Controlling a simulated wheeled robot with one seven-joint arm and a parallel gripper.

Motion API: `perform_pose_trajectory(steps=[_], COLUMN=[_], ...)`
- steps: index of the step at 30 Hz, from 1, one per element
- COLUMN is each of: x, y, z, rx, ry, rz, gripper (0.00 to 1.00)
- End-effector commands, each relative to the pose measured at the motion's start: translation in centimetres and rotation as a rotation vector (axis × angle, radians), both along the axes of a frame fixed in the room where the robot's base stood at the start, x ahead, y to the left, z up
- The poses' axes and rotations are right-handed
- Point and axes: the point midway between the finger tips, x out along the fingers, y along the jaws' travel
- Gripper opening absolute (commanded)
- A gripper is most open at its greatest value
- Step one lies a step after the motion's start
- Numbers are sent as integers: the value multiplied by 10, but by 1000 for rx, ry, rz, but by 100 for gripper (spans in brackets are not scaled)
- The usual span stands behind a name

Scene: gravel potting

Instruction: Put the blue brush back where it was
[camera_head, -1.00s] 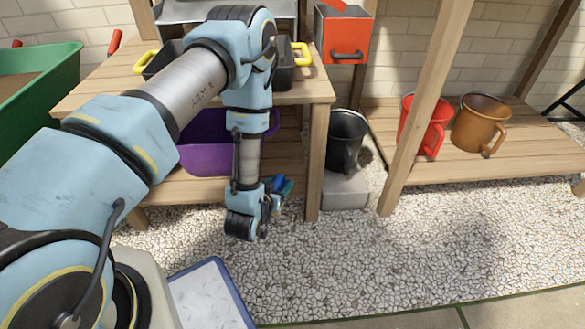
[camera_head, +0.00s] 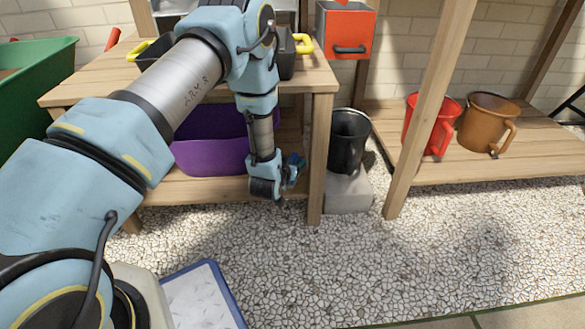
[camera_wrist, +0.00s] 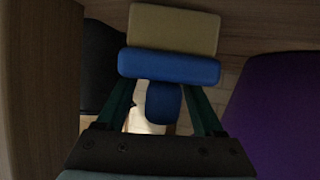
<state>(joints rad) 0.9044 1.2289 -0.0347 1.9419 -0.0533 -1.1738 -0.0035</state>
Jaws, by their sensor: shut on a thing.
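My gripper (camera_head: 293,170) is low at the front right of the wooden table's lower shelf, just left of the right front leg. In the wrist view my gripper (camera_wrist: 163,100) is shut on the blue brush (camera_wrist: 170,68), with a teal finger on each side of its handle. The brush has a blue back and a pale cream bristle block pointing away from my gripper. In the head view the brush is mostly hidden by my gripper. I cannot tell whether it touches the shelf.
A purple tub (camera_head: 210,156) stands on the lower shelf, left of my gripper; it also shows in the wrist view (camera_wrist: 275,115). The table leg (camera_head: 317,165) is close on the right. A black bucket (camera_head: 347,140) stands beyond it on a grey block (camera_head: 347,192).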

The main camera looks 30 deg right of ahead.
Motion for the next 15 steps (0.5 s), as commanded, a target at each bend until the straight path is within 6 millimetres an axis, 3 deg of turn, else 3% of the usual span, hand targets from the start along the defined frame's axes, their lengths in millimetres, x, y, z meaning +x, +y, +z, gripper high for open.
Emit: perform_pose_trajectory(steps=[11,12,15], x=[0,0,0], y=[0,0,0], z=[-5,-5,-5], rx=[-2,-2,-2], ry=[-1,-1,-1], rz=[0,0,0], gripper=[0,71,83])
